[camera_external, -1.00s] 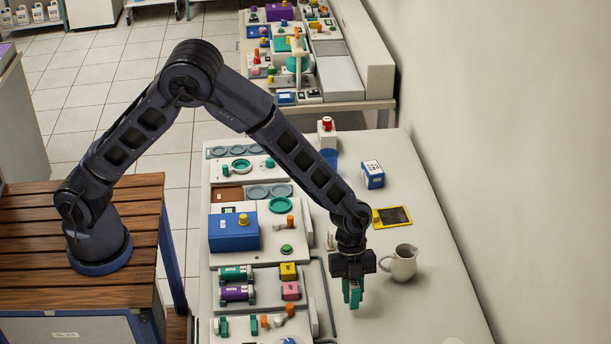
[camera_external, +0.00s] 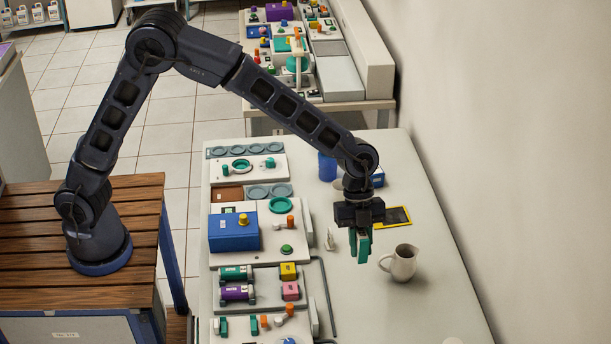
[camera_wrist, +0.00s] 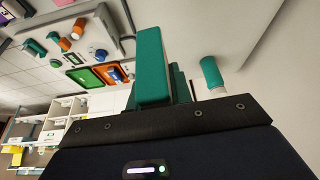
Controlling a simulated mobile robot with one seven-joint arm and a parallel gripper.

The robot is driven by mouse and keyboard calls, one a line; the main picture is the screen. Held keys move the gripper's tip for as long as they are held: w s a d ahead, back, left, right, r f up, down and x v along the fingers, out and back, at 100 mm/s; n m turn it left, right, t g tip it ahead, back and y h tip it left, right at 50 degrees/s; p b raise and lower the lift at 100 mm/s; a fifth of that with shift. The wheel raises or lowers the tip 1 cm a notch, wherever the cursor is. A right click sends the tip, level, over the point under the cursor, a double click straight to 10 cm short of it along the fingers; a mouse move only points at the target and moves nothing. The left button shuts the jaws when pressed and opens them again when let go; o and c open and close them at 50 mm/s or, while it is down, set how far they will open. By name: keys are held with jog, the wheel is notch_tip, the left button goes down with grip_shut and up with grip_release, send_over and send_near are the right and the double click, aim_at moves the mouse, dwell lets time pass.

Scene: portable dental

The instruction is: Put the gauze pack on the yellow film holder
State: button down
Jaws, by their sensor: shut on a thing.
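The yellow film holder (camera_external: 402,225) lies flat on the long white table, a dark panel framed in yellow. Its left part is hidden behind my gripper in the external view. My gripper (camera_external: 360,246) points down, just left of and in front of the holder in the picture, and above the table. In the external view the pack and the green fingers are hard to tell apart. The wrist view shows green close up.
A cream jug (camera_external: 402,264) stands close to the right of my gripper. A blue cup (camera_external: 327,167) and a partly hidden blue box (camera_external: 378,178) stand farther back. Trays of dental items (camera_external: 235,232) fill the table's left side. The table's right edge strip is bare.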

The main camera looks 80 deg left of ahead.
jog(key=w+a+n+t, duration=0.1)
jog(key=w+a+n, duration=0.3)
jog(key=w+a, duration=0.8)
jog(key=n+t+y, duration=0.1)
jog(key=n+t, duration=0.1)
jog(key=n, duration=0.2)
send_over(396, 219)
jog(key=s, duration=0.1)
jog(key=f, duration=1.3)
jog(key=a+f, duration=0.1)
jog(key=f, duration=0.5)
jog(key=shift+f, duration=0.2)
jog(key=shift+f, duration=0.15)
jog(key=c, duration=1.3)
grip_release()
jog(key=shift+o, duration=0.2)
